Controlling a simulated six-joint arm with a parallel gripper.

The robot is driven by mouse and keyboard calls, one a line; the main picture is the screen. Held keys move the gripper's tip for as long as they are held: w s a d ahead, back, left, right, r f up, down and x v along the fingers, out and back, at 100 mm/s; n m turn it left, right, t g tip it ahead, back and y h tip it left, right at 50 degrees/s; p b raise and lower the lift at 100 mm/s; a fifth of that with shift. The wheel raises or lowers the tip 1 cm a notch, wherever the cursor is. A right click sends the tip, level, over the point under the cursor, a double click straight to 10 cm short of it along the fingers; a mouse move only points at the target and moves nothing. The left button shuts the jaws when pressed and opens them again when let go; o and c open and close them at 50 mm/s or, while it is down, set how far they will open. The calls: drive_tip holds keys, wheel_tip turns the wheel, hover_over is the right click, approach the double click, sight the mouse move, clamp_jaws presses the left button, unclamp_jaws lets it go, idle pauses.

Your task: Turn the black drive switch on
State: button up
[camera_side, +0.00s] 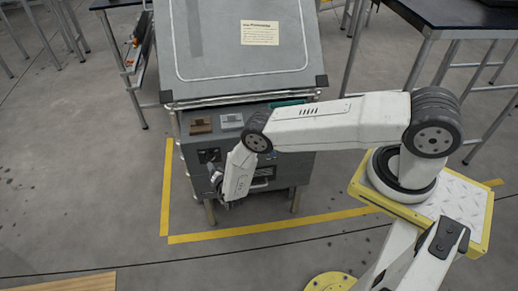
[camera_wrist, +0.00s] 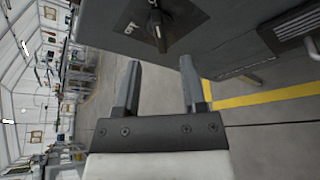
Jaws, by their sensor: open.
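The black drive switch (camera_wrist: 159,32) is a rotary knob on a dark square plate at the top of the wrist view. Its pointer is tilted a little from the picture's vertical. Small white lettering stands left of it, too small to read surely. In the side view the dark switch plate (camera_side: 208,155) is on the upper left of the grey cabinet's front (camera_side: 290,167). My gripper (camera_wrist: 160,61) is open and empty, its fingers apart and the switch beyond the gap between the fingertips. In the side view my gripper (camera_side: 216,181) is at the cabinet's front, just below the plate; contact cannot be told.
A silver handle (camera_wrist: 296,25) is on the cabinet face. A brown block (camera_side: 201,125) and a light grey block (camera_side: 231,121) sit on the cabinet's ledge under the raised lid (camera_side: 215,50). Yellow floor tape (camera_side: 240,231) edges the cabinet. The floor in front is clear.

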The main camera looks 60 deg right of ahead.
drive_tip(key=shift+v, duration=1.2)
drive_tip(key=shift+r, duration=0.1)
drive_tip(key=s+d+r+m+g+h, duration=0.15)
drive_tip(key=d+r+m+g, duration=0.3)
drive_tip(key=r, duration=0.45)
drive_tip(key=s+d+r+m+g+h, duration=0.1)
drive_tip(key=s+d+r+m+g, duration=0.2)
drive_tip(key=r+m+g, duration=0.4)
drive_tip(key=s+a+r+m+y, duration=0.2)
drive_tip(key=s+r+m+y, duration=0.2)
drive_tip(key=s+r, duration=0.5)
drive_tip(key=s+a+r+m+y, duration=0.3)
drive_tip(key=s+r+m+y, duration=0.2)
drive_tip(key=s+r, duration=0.4)
drive_tip(key=shift+r+t, duration=0.45)
drive_tip(key=shift+r, duration=1.1)
drive_tip(key=shift+w+a+y, duration=0.1)
drive_tip(key=shift+y, duration=0.15)
